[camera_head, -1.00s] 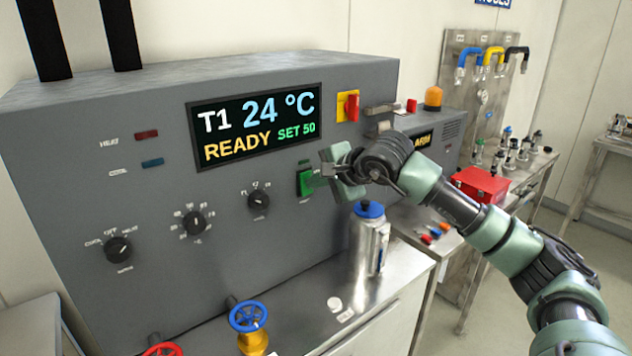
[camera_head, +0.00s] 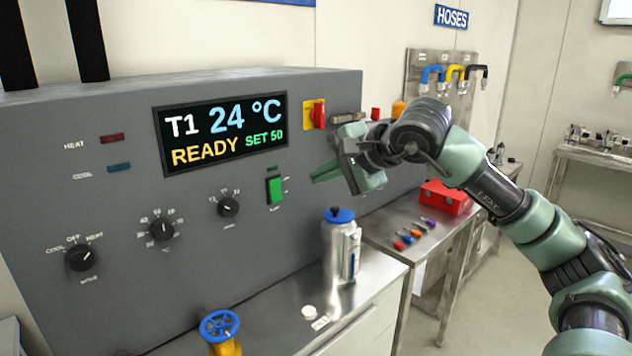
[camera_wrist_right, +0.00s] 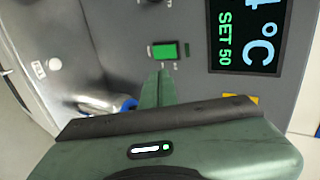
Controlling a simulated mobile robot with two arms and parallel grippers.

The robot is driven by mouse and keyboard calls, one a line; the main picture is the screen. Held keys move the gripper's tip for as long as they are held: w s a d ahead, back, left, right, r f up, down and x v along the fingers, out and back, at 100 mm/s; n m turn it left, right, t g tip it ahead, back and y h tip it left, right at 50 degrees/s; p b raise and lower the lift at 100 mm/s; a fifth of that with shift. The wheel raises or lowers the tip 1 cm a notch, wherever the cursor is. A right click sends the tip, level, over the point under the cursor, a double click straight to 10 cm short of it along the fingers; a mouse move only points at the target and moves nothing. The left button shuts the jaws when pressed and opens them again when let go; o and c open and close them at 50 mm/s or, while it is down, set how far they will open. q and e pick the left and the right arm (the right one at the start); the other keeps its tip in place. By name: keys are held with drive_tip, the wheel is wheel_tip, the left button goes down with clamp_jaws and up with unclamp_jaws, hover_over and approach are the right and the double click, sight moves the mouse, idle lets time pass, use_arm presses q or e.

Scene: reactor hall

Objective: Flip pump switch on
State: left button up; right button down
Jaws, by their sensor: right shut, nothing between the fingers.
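The green pump switch (camera_head: 275,190) is a rocker in a dark frame on the grey front panel, right of the small knob and below the display. It shows bright green, and in the wrist view the switch (camera_wrist_right: 165,50) lies just beyond the fingertips. My right gripper (camera_head: 316,175) is shut and empty, its green fingers pointing left toward the switch with a gap between them. The shut fingers (camera_wrist_right: 163,77) also show in the wrist view. My left gripper is not in view.
The display (camera_head: 222,134) reads T1 24 °C, READY, SET 50. A red-and-yellow rotary switch (camera_head: 314,114) sits above the gripper. A steel bottle with a blue cap (camera_head: 341,250) stands below on the bench. A blue valve wheel (camera_head: 220,326) is at the front.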

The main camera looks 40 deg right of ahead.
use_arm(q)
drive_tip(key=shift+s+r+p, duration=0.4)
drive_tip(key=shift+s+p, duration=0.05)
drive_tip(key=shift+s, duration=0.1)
use_arm(e)
wheel_tip(320, 180, down, 2)
drive_tip(key=shift+a+f+g, duration=0.1)
drive_tip(key=shift+g, duration=0.2)
drive_tip(key=p, duration=0.4)
approach(277, 198)
wheel_tip(277, 198, down, 3)
drive_tip(key=w, duration=0.1)
drive_tip(key=w+p, duration=0.1)
drive_tip(key=w, duration=0.1)
drive_tip(key=shift+w+a+p, duration=0.15)
drive_tip(key=shift+w+p, duration=0.15)
drive_tip(key=shift+p, duration=0.05)
drive_tip(key=shift+w+f, duration=0.3)
drive_tip(key=shift+w, duration=0.5)
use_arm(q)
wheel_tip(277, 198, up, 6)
